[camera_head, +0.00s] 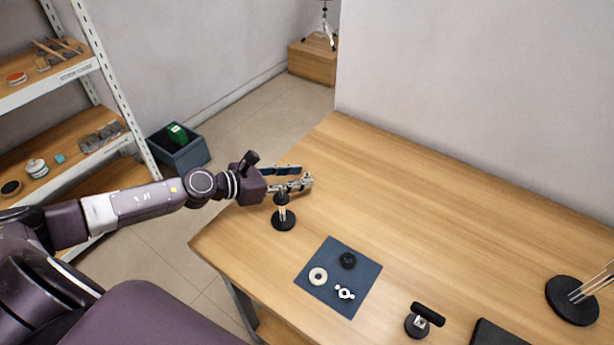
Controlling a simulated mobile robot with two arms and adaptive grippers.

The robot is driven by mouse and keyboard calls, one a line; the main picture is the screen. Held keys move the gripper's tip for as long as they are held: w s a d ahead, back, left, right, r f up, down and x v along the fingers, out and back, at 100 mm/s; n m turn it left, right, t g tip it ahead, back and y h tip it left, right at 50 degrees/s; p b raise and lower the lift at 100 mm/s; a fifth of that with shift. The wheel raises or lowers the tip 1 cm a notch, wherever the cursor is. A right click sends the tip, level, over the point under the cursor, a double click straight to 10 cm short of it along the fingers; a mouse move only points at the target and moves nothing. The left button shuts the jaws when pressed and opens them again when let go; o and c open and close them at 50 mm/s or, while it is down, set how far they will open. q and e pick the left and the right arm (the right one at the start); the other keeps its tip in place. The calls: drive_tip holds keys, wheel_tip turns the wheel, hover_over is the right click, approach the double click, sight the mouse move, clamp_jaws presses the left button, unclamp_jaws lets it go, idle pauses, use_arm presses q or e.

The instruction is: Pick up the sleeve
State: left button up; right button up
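I cannot tell for certain which thing is the sleeve. A black cylinder lies level on top of a small round-based stand (417,326) at the front right; this black cylinder (429,314) is sleeve-like in shape. My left gripper (306,176) reaches in from the left over the table's far left part. Its two fingers point right and stand apart, with no thing clearly seen between them. My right gripper is out of view.
A dark blue mat (331,252) on the wooden table (430,205) bears a cream ring (318,276), a black ring (348,261) and a small white part (344,293). A pronged black base (571,300) stands at right. A dark flat thing (494,333) lies at the front edge.

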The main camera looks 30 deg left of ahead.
sight(309, 175)
use_arm(q)
drive_tip(key=shift+p+x, duration=0.45)
drive_tip(key=shift+x, duration=1.45)
drive_tip(key=shift+a, duration=0.2)
drive_tip(key=shift+c, duration=0.5)
drive_tip(key=c, duration=0.7)
